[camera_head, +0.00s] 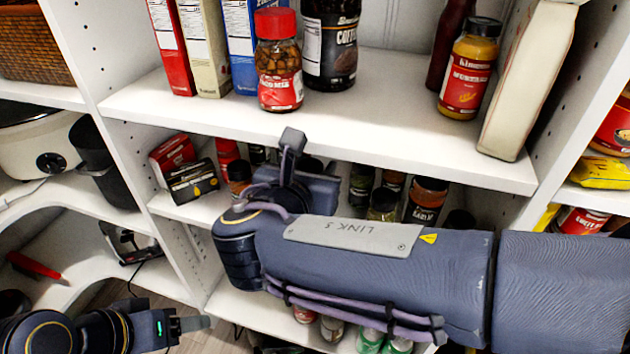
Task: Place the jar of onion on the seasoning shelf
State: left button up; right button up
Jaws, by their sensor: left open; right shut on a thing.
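My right arm comes in from the right, and its wrist is at the seasoning shelf (190,211), the middle shelf with the small spice jars. My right gripper (290,165) points into this shelf, mostly hidden by its own wrist. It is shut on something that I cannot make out. I cannot pick out the jar of onion by its label. Several spice jars, such as a dark-lidded one (426,200), stand on this shelf, partly behind my arm. My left gripper (192,324) is open and empty at the lower left, away from the jars.
The upper shelf (330,120) holds boxes, a red-lidded jar (279,62), a coffee jar (331,45) and a mustard-coloured jar (468,70). Its front edge is just above my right wrist. Small boxes (190,180) stand at the seasoning shelf's left end. Cans (332,328) stand below.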

jog(key=shift+w+d, duration=0.15)
jog(key=shift+w, duration=0.2)
jog(key=shift+w+f, duration=0.1)
jog(key=shift+f, duration=0.05)
jog(key=shift+f+b, duration=0.45)
jog(key=shift+f, duration=1.15)
jog(key=shift+f, duration=0.25)
jog(key=o, duration=1.1)
